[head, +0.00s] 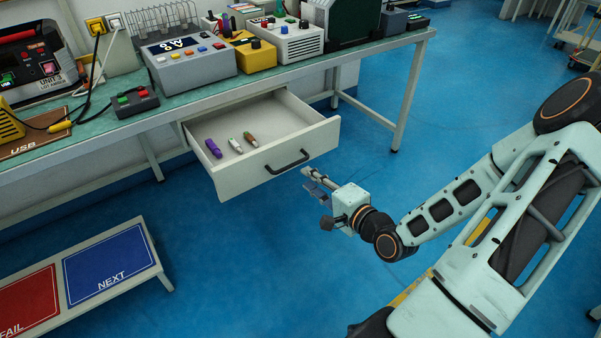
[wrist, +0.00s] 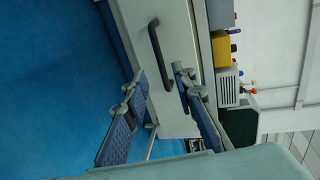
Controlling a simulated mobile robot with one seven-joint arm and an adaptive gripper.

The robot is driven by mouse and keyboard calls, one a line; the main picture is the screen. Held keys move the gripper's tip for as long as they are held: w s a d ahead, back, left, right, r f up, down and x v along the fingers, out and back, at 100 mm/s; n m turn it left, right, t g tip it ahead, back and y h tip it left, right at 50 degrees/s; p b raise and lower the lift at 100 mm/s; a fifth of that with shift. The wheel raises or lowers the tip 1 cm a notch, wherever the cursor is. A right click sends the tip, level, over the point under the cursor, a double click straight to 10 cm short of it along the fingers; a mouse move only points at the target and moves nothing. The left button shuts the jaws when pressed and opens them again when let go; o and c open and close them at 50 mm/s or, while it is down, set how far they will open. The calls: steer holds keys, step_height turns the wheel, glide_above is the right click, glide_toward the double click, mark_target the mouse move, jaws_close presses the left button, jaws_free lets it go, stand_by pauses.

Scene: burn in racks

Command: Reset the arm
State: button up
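My gripper (head: 312,184) is in front of the open drawer (head: 238,180), a little to the right of and below its black handle (head: 288,162). In the wrist view the two fingers of my gripper (wrist: 160,84) stand apart with nothing between them. The handle (wrist: 159,55) shows just beyond the fingertips, and I see no contact with it. My arm reaches in from the right of the head view, bent at the elbow.
The drawer holds a purple stick (head: 213,148), a white one (head: 235,146) and a brown-green one (head: 250,139). The workbench (head: 180,98) above carries several devices. A low table with a blue NEXT mat (head: 108,268) and red FAIL mat (head: 25,305) stands lower left. Blue floor is clear around my gripper.

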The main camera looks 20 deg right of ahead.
steer(key=shift+v, duration=1)
